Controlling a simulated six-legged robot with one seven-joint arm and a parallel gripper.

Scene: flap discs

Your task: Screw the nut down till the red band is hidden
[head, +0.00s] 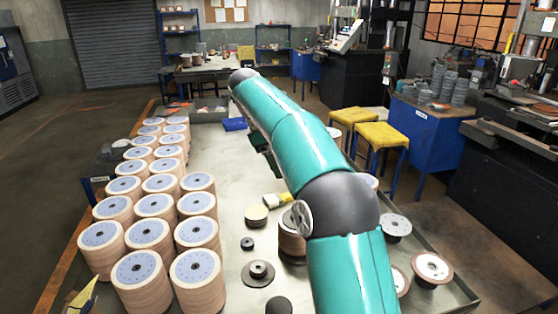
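The bench holds several small dark round parts: a small one (247,243), a flanged one with a raised centre (258,271) and one at the bottom edge (278,305). I cannot tell which of them, if any, is the nut, and I see no clear red band. My teal and dark grey arm crosses the middle of the view and hides part of the bench. A dark green piece shows just left of the arm, but I cannot make out fingers there. My gripper is not visible.
Tall stacks of flap discs (141,272) fill the bench's left side. Loose discs (433,267) lie at the right, near the bench edge. Yellow stools (380,135) stand beyond. Some bare bench (225,165) shows left of my arm.

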